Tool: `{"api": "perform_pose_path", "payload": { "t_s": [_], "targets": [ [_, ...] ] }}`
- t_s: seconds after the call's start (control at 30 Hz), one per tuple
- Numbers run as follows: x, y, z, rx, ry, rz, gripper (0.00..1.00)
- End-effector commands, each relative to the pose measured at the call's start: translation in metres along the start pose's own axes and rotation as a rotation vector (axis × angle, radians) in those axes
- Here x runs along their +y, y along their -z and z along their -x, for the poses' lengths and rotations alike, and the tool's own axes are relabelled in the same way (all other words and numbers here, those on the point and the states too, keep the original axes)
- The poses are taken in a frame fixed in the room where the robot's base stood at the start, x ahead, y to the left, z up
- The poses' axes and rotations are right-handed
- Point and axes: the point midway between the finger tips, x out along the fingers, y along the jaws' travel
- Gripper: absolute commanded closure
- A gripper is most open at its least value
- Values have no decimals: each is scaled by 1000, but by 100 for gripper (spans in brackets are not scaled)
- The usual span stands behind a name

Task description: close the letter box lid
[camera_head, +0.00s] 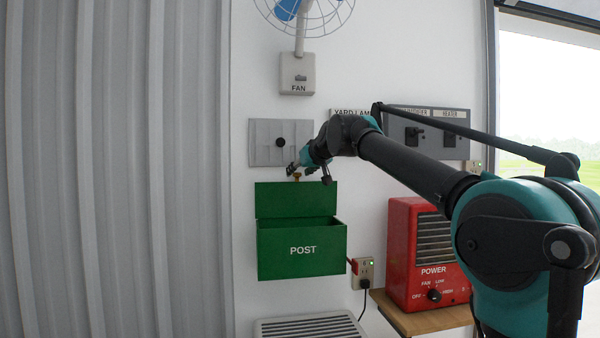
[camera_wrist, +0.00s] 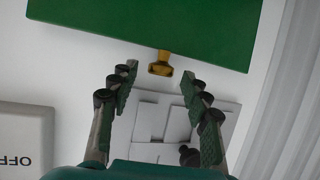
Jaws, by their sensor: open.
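The green letter box (camera_head: 303,262), marked POST, is fixed to the white wall. Its green lid (camera_head: 295,199) stands raised and open against the wall above the box. A small brass knob (camera_head: 296,176) sticks up from the lid's top edge. In the wrist view the lid (camera_wrist: 150,22) fills the top, and the brass knob (camera_wrist: 160,66) lies between and just beyond my fingertips. My gripper (camera_head: 307,173) is at the lid's top edge by the knob. In the wrist view my gripper (camera_wrist: 157,82) has its fingers apart, with a gap on either side of the knob.
A grey switch panel (camera_head: 281,142) is on the wall just behind my gripper. A fan switch box (camera_head: 297,75) is above. The YARD LAMP and heater panels (camera_head: 427,130) are to the right. A red heater (camera_head: 420,255) sits on a wooden shelf, beside a socket (camera_head: 363,270).

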Motion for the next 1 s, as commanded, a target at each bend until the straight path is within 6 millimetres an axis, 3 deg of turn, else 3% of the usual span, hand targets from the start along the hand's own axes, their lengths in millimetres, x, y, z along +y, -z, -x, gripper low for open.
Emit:
{"api": "perform_pose_path", "payload": {
  "t_s": [0.17, 0.57, 1.0],
  "targets": [
    [0, 0, 0, 0, 0, 0, 52],
    [0, 0, 0, 0, 0, 0, 100],
    [-6, 0, -2, 21, -1, 5, 100]
  ]
}}
